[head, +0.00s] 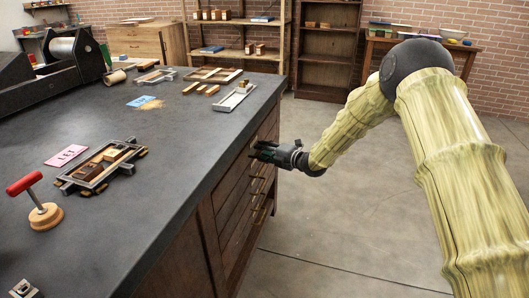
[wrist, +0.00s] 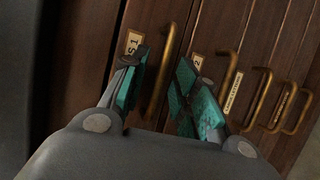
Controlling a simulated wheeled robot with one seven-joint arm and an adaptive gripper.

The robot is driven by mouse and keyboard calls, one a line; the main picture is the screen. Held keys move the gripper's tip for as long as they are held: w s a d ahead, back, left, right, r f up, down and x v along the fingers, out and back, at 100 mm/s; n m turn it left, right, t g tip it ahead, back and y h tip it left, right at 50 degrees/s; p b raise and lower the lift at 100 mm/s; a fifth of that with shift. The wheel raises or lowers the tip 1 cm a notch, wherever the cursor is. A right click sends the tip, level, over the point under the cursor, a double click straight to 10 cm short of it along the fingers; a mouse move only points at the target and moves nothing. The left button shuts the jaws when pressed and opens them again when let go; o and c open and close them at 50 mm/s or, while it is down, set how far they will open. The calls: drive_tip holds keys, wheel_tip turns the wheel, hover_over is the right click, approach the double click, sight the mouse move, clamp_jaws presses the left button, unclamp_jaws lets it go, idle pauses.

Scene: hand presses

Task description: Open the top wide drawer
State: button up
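The wooden drawer bank (head: 240,205) is under the dark worktop, with several drawers stacked one above another. In the wrist view their brass handles stand in a row. The leftmost brass handle (wrist: 163,72) is on a drawer with a partly hidden label (wrist: 133,41) ending in "S 1". My gripper (head: 258,151) is at the upper part of the drawer front. In the wrist view my gripper (wrist: 160,92) is open, with one teal pad on each side of this handle; a gap shows on the handle's sides. The drawers look closed.
The dark worktop (head: 160,175) overhangs just above my gripper and carries trays, blocks and a red-handled tool (head: 36,195). More brass handles (wrist: 258,98) lie close by my right finger. The concrete floor (head: 345,225) beside the cabinet is clear.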

clamp_jaws()
idle(0.3)
